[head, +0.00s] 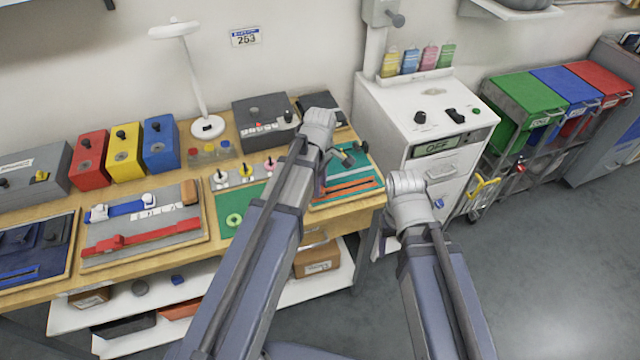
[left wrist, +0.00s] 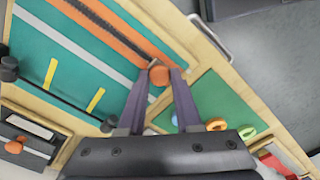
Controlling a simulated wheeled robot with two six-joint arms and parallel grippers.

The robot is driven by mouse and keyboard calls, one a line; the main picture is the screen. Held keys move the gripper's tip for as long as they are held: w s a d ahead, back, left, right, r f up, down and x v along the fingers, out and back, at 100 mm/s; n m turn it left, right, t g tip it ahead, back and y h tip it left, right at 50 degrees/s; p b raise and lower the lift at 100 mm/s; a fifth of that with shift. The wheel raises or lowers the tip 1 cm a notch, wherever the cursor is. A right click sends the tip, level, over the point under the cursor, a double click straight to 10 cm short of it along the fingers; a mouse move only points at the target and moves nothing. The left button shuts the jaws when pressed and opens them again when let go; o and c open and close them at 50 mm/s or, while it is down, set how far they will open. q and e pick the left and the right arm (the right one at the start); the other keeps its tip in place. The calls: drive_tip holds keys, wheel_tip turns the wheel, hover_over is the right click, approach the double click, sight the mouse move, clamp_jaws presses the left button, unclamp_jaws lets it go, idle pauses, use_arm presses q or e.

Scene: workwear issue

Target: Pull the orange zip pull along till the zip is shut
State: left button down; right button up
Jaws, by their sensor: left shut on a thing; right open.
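The orange zip pull (left wrist: 159,75) is a round knob between the fingertips of my left gripper (left wrist: 161,82), which is shut on it. It sits at the end of the orange zip strip (left wrist: 112,33), close to the wooden board edge by the green mat. The strip has a dark line along its middle.
The green mat (head: 215,203) with a ring (head: 234,220) lies left of the zip board. A white cabinet (head: 425,130) stands right of the bench. The floor (head: 540,270) at the right is clear.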

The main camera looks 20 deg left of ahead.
use_arm(q)
hover_over(369, 182)
idle(0.4)
drive_tip(key=c, duration=0.6)
unclamp_jaws()
drive_tip(key=shift+s, duration=0.1)
wheel_tip(369, 182, up, 8)
drive_tip(key=p, duration=0.7)
drive_tip(key=shift+f+p, duration=0.1)
drive_tip(key=shift+p, duration=0.3)
